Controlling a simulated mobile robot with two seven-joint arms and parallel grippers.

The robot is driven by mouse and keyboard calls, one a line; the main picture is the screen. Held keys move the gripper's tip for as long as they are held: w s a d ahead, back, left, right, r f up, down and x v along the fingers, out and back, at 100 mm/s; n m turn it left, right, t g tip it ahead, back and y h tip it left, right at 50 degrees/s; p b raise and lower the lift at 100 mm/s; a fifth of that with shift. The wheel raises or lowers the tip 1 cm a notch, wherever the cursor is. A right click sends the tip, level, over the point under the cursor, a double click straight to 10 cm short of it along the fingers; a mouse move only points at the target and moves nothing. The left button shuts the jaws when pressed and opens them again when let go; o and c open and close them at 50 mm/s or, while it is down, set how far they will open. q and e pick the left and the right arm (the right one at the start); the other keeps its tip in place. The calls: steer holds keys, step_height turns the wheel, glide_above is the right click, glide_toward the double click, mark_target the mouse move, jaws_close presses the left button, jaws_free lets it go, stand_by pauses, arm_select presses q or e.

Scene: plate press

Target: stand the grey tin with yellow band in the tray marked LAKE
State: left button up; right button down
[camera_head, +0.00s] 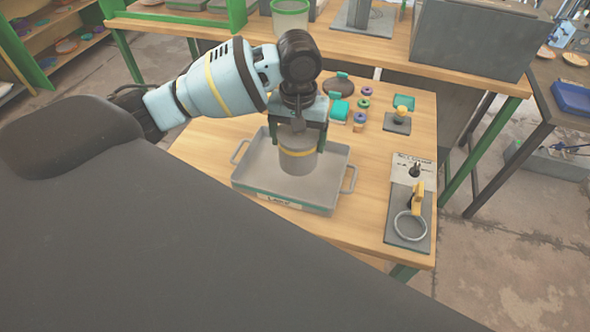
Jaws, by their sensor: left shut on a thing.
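The grey tin with yellow band (298,164) is upright over the middle of the grey tray (328,205). The tray has a handle at each side and a label on its front wall that looks like LAKE. My left gripper (296,136) comes down from above and is shut on the tin, with a finger on each side. I cannot tell whether the tin's base touches the tray floor. No other thing shows in the tray. My right gripper is not in view.
A press-like fixture with a yellow lever and a ring (410,210) stands on the table right of the tray. Small teal pieces, coloured rings and a small plate with a yellow knob (398,121) lie behind. A large grey box (470,42) is on the back bench.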

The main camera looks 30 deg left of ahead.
arm_select(q)
steer(key=w+a+f+n, duration=0.1)
steer(key=w+a+n, duration=0.2)
steer(key=w+a, duration=0.1)
steer(key=shift+w+a+f+b, duration=0.1)
steer(key=shift+f+b, duration=0.3)
steer(key=shift+f, duration=2.15)
steer(key=shift+w+f+b, duration=0.1)
steer(key=shift+f+b, duration=0.3)
steer(key=shift+f, duration=2.1)
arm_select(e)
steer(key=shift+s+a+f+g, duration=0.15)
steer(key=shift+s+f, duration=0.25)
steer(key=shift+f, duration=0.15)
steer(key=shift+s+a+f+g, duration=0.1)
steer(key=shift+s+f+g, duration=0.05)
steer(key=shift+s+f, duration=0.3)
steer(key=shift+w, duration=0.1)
arm_select(q)
steer(key=o, duration=1.2)
steer(key=shift+f, duration=0.15)
